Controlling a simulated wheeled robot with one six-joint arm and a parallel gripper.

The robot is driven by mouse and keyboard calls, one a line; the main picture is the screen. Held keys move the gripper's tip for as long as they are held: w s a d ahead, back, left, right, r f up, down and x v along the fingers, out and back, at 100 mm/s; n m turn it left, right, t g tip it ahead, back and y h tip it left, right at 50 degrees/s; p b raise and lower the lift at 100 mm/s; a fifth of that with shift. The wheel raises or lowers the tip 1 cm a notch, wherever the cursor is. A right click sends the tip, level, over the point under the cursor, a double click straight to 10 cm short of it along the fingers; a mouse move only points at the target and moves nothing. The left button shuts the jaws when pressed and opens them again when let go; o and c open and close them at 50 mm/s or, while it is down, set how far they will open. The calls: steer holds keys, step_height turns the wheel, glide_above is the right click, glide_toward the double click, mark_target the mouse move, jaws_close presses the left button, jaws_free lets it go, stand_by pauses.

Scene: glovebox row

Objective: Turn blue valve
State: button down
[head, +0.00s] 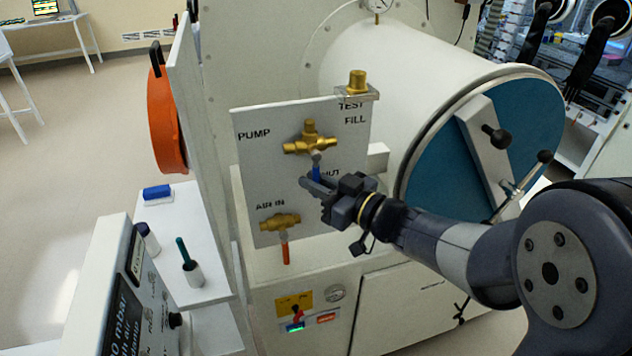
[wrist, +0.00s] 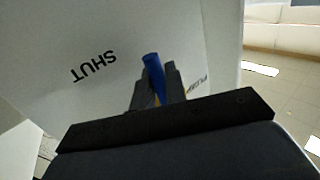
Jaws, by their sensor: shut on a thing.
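The blue valve's handle (head: 316,172) hangs down from a brass valve body (head: 310,140) on the white panel, below the PUMP label. My gripper (head: 312,184) reaches in from the right and is shut on the blue handle. In the wrist view the blue handle (wrist: 153,66) stands between my two grey fingers (wrist: 155,85), with the word SHUT to its left. The fingers hide part of the handle in both views.
A second brass valve (head: 280,222) with an orange handle (head: 285,252) sits lower left, by AIR IN. A brass fitting (head: 357,82) tops the panel. A large chamber with a blue door (head: 540,120) stands right. A white shelf (head: 205,265) with small items is left.

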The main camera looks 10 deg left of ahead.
steer(key=shift+s+a+r+m+t+y+b, duration=0.3)
steer(key=shift+s+a+r+m+t+b, duration=0.35)
steer(key=shift+m+t+b, duration=1.15)
steer(key=shift+s+a+r+m+t+y+b, duration=0.3)
steer(key=shift+a+m+t+b, duration=0.5)
steer(key=shift+m+b, duration=2.05)
steer(key=shift+s+a+r+m+t+y+b, duration=0.4)
steer(key=shift+a+m+t+b, duration=0.6)
steer(key=shift+m+b, duration=1.35)
steer(key=shift+d+r, duration=0.2)
steer(key=c, duration=1.5)
jaws_free()
